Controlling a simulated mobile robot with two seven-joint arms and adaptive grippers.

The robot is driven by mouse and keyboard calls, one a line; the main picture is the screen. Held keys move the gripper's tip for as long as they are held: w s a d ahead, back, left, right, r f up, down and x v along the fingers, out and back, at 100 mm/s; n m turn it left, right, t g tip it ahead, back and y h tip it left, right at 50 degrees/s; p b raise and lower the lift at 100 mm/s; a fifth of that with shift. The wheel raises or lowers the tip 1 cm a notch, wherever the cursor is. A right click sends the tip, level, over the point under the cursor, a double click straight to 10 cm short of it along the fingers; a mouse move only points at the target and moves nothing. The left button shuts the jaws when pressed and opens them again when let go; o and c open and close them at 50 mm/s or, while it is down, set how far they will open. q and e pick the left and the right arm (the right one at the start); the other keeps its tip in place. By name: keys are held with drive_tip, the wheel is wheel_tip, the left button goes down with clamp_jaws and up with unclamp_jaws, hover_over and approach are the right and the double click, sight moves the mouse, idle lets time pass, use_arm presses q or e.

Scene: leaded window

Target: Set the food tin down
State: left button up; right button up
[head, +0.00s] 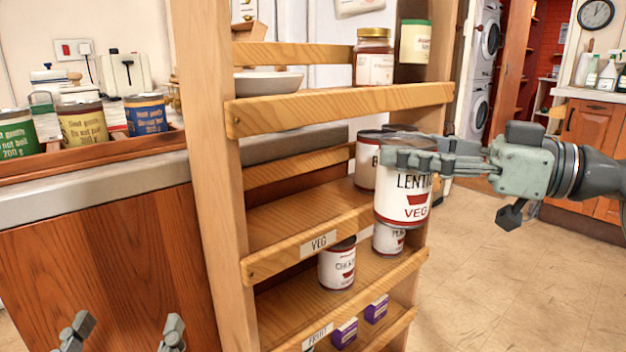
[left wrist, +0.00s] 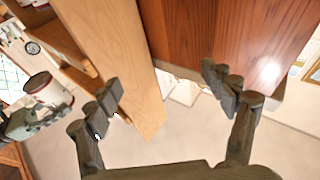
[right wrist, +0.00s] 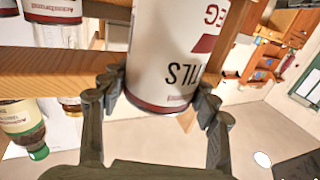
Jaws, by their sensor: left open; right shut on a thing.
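The food tin (head: 404,203) is white with a red band and reads "LENTILS" and "VEG". My right gripper (head: 410,158) is shut on its upper part, coming in from the right. The tin is upright in front of the shelf unit, at the height of the shelf labelled "VEG" (head: 319,243). It also shows between the fingers in the right wrist view (right wrist: 172,58). My left gripper (head: 125,335) is open and empty, low at the left, beside the wooden upright.
Another tin (head: 367,170) stands just behind the held one. Tins (head: 338,265) and (head: 388,239) stand on the shelf below. A jar (head: 373,58) and a bowl (head: 268,82) are on the shelf above. The left part of the VEG shelf (head: 285,222) is clear.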

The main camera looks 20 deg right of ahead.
use_arm(q)
drive_tip(key=a+f+g+y+p, duration=0.1)
drive_tip(key=a+f+g+y, duration=0.1)
drive_tip(key=f, duration=0.4)
drive_tip(key=w+a+f+g+y+p, duration=0.1)
drive_tip(key=a+f+g, duration=0.1)
drive_tip(key=f, duration=0.3)
drive_tip(key=shift+a+f+g+y, duration=0.35)
drive_tip(key=shift+a+g+y, duration=0.05)
drive_tip(key=shift+g, duration=0.5)
use_arm(e)
drive_tip(key=f+x, duration=0.1)
drive_tip(key=x, duration=0.4)
drive_tip(key=f+x, duration=0.1)
drive_tip(key=x, duration=0.5)
drive_tip(key=f+x, duration=0.1)
drive_tip(key=x, duration=0.4)
drive_tip(key=shift+w+a+f, duration=0.15)
drive_tip(key=shift+a+f, duration=0.05)
use_arm(q)
drive_tip(key=shift+w+d+r, duration=0.1)
drive_tip(key=shift+r, duration=0.05)
use_arm(e)
drive_tip(key=shift+f, duration=0.1)
drive_tip(key=o, duration=1.6)
use_arm(q)
drive_tip(key=shift+r, duration=0.15)
